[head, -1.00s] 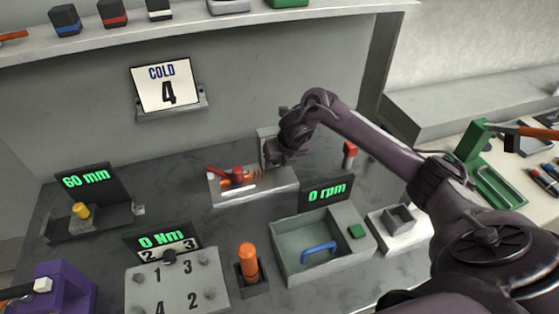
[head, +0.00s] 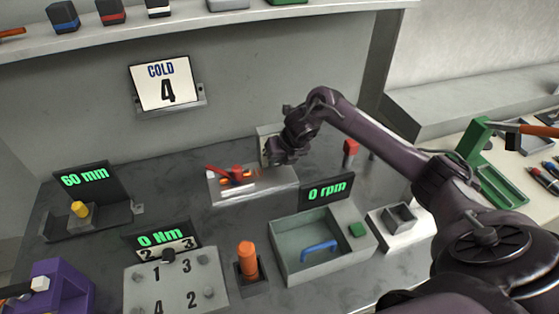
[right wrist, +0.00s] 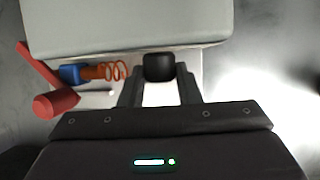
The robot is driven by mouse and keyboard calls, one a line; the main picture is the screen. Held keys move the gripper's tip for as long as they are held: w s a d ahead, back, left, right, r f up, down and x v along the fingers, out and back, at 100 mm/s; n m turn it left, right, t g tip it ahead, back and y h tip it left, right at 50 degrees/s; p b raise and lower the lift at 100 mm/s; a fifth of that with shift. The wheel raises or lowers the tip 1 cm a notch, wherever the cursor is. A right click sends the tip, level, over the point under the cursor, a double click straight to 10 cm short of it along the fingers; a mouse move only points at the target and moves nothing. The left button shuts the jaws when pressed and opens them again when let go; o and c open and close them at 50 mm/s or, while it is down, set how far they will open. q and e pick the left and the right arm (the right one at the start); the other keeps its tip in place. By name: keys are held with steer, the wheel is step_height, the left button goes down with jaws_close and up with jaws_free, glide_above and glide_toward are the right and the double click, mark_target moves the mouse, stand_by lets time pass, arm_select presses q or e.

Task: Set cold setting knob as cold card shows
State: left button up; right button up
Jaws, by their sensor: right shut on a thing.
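The cold card (head: 162,84) stands tilted on a small wall holder and reads "COLD 4". In the right wrist view, my right gripper (right wrist: 158,80) is shut on a black knob (right wrist: 158,67), one finger on each side of it. The knob sits on the face of a pale grey box (right wrist: 125,25). In the head view, my right gripper (head: 272,153) is at the front of this box (head: 264,133), beside the back wall, and hides the knob. I cannot read any scale or setting around the knob. My left gripper is not in view.
A metal block with a red lever (head: 236,173) and orange spring stands just left of my right gripper. The "0 rpm" display (head: 326,190) and a grey tray (head: 283,262) stand in front. A red-topped post (head: 350,147) stands to the right.

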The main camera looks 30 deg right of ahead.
steer(key=y+b, duration=0.2)
steer(key=t+y+b, duration=0.1)
steer(key=shift+s+d+f+m+b, duration=0.1)
steer(key=shift+d+f+m+b, duration=0.2)
steer(key=shift+m+b, duration=0.1)
steer(key=shift+d+t+y+b, duration=0.1)
steer(key=shift+t+y+b, duration=0.2)
steer(key=shift+y+b, duration=0.85)
steer(key=shift+r+m+y+b, duration=0.15)
steer(key=shift+m+y+b, duration=0.1)
steer(key=shift+m+b, duration=0.1)
steer(key=o, duration=1)
steer(key=shift+b+v, duration=0.6)
steer(key=shift+v, duration=3.35)
